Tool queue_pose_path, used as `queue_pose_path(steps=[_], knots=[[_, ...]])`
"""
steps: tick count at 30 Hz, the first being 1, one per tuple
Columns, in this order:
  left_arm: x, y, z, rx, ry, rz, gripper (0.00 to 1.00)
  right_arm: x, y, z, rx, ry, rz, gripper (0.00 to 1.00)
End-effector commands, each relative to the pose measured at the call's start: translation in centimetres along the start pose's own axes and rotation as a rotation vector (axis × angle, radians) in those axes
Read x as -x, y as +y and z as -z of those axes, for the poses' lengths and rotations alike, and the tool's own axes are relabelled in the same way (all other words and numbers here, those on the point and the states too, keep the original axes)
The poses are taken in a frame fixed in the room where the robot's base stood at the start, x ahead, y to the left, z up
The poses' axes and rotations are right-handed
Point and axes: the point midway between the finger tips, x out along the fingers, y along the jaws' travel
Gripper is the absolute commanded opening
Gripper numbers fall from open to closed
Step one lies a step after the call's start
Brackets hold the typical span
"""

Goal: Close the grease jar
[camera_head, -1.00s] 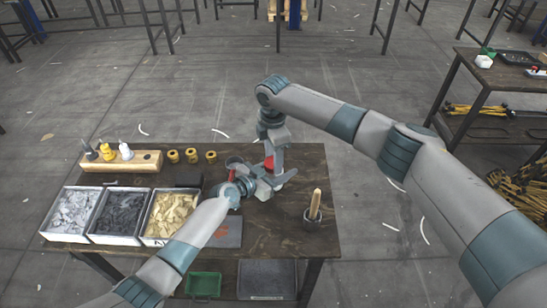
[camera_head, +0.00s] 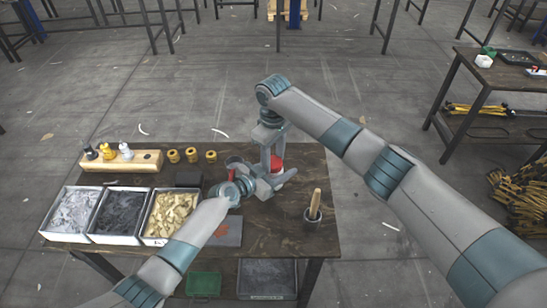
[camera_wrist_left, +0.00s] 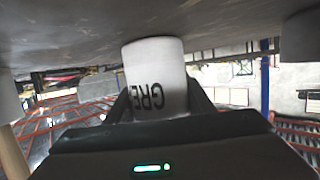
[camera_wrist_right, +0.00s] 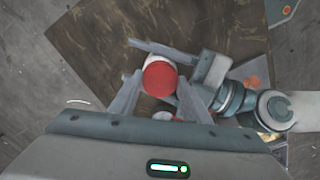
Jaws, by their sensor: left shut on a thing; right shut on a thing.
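The white grease jar (camera_wrist_left: 155,78), with black letters on its side, is between the fingers of my left gripper (camera_wrist_left: 158,100), which is shut on it at the tabletop. In the head view my left gripper (camera_head: 272,183) reaches the jar from the left. The round red lid (camera_wrist_right: 160,78) is between the fingertips of my right gripper (camera_wrist_right: 160,92), which is shut on it from above. The lid also shows in the head view (camera_head: 277,162). White shows beside and under the lid; I cannot tell whether it is fully seated.
A dark pot with a wooden-handled tool (camera_head: 315,207) stands at the right of the table (camera_head: 290,230). A dark cup (camera_head: 236,162) and a red item are close left. Three parts bins (camera_head: 118,240), a wooden block (camera_head: 120,166) and three brass pieces lie farther left.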

Motion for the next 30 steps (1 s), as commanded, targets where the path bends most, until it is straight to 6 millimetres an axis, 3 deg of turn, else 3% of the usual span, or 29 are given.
queue_pose_path(steps=[4, 9, 10, 12, 24, 30], knots=[[0.0, -0.1, 0.0, 0.000, 0.000, 0.001, 0.00, -0.1, -0.3, 0.1, -0.224, 0.001, 0.006, 0.16], [0.0, 0.0, 0.0, 0.000, 0.000, 0.001, 0.00, 0.0, -0.2, 0.1, -0.234, 0.001, 0.003, 0.16], [0.0, 0.0, 0.0, 0.000, 0.000, 0.000, 0.00, 0.0, -0.2, 0.1, -0.233, 0.001, 0.003, 0.50], [0.0, 0.0, 0.0, 0.000, 0.000, 0.000, 0.00, 0.0, -0.2, 0.1, -0.233, 0.001, 0.002, 0.65], [-0.1, 0.0, 0.1, 0.000, 0.000, -0.001, 0.00, 0.1, -0.5, 0.2, -0.227, 0.001, 0.007, 0.65], [-0.1, 0.0, 0.0, 0.001, -0.001, 0.000, 0.00, 1.3, -0.5, 0.3, -0.224, 0.003, 0.007, 0.65]])
